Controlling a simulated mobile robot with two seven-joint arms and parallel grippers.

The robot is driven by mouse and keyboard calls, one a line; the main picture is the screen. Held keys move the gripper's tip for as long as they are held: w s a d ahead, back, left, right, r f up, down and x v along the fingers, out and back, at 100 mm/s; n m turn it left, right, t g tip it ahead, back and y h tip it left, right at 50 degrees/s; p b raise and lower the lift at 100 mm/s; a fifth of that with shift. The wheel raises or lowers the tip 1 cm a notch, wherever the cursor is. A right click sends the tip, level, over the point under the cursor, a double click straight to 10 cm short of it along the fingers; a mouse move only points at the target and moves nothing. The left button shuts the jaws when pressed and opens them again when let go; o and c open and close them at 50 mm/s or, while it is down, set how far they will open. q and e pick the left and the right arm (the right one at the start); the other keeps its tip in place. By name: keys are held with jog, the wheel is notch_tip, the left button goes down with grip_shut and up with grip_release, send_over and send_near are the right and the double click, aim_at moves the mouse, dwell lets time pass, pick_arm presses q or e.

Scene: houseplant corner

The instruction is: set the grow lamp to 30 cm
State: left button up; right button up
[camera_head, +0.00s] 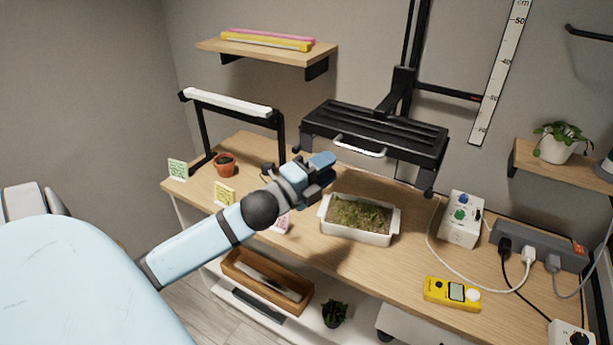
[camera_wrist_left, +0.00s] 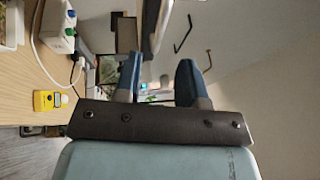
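The grow lamp (camera_head: 375,130) is a black flat panel on a black wall post, with a white bar handle (camera_head: 358,146) on its front edge. A black pointer arm (camera_head: 447,93) with a red tip reaches right from the post to the white cm scale (camera_head: 500,72). The tip sits at the scale's left edge in its lower half; the digits there are too small to read surely. My left gripper (camera_head: 325,168) is just below and left of the handle, apparently apart from it. In the left wrist view its blue fingers (camera_wrist_left: 160,80) are spread, with nothing held between them. My right gripper is not in view.
A white planter tray (camera_head: 325,207) of seedlings stands under the lamp. A smaller lamp (camera_head: 228,102) and terracotta pot (camera_head: 225,165) stand left. A timer box (camera_head: 461,219), power strip (camera_head: 540,245), cables and yellow meter (camera_head: 452,293) lie right. Shelves (camera_head: 265,52) hang on the wall.

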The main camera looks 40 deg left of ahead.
pick_arm(q)
jog(key=shift+b+v, duration=0.3)
jog(key=shift+v, duration=2.3)
jog(key=shift+f, duration=0.1)
jog(key=s+d+f+n+g+y, duration=0.15)
jog(key=f+n, duration=0.25)
jog(key=f, duration=0.4)
jog(key=s+d+f+n+g, duration=0.1)
jog(key=d+f+n+g, duration=0.2)
jog(key=f, duration=0.4)
jog(key=s+d+f+n+g+h, duration=0.1)
jog(key=s+d+f+n+g, duration=0.1)
jog(key=s+d+f+n, duration=0.45)
jog(key=s+d+f+n+g, duration=0.2)
jog(key=s+d+f+n, duration=0.15)
jog(key=d+f, duration=0.5)
notch_tip(320, 180, up, 9)
jog(key=s+p, duration=0.1)
jog(key=p, duration=1.1)
jog(key=shift+n, duration=0.4)
